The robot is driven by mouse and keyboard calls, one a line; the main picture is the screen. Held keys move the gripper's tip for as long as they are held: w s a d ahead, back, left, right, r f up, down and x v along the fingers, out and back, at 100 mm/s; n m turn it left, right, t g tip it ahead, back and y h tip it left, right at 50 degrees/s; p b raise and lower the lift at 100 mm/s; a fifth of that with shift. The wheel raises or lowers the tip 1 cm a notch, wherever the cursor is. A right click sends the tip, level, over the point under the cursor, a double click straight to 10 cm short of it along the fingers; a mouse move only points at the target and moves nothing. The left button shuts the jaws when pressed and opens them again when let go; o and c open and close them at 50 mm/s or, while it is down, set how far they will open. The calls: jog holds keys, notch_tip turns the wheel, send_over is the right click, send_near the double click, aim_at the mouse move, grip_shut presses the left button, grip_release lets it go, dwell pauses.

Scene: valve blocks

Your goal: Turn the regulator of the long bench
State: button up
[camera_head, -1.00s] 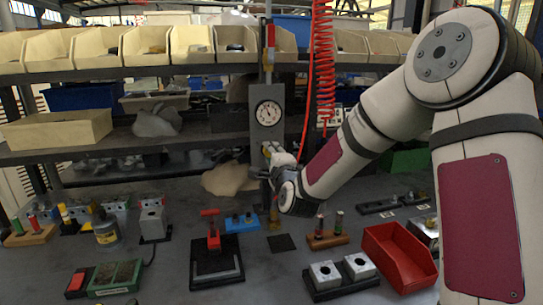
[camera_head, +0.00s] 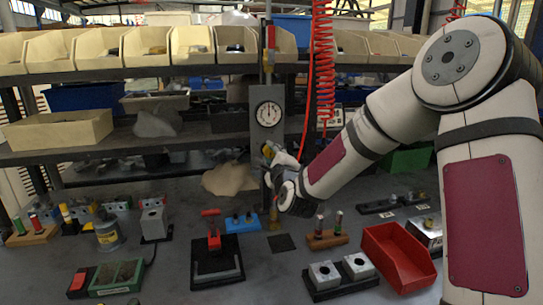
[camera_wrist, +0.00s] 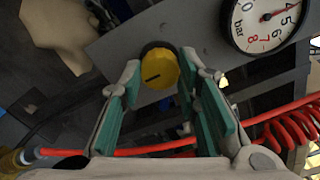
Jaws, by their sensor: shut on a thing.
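The regulator's round yellow knob (camera_wrist: 158,68), with a black line on its face, is at the upper middle of the wrist view. It sits on a grey panel (camera_wrist: 112,50), which shows in the head view as an upright plate (camera_head: 267,136). My gripper (camera_wrist: 161,73) has its green-padded fingers on either side of the knob and is shut on it. In the head view my gripper (camera_head: 267,158) is at the lower part of the plate and hides the knob. The pressure gauge (camera_wrist: 268,20), marked in bar, has its red needle near 4 to 5.
A red air hose (camera_wrist: 140,149) crosses behind the fingers, and its coil (camera_head: 323,60) hangs beside the panel. Shelf bins (camera_head: 190,43) stand above. On the bench are a red-handled clamp (camera_head: 212,240), metal blocks (camera_head: 325,272) and a red bin (camera_head: 398,257).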

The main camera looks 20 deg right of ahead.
jog(key=o, duration=1.2)
jog(key=shift+c, duration=0.2)
jog(key=s, duration=1.2)
jog(key=shift+a+f, duration=0.1)
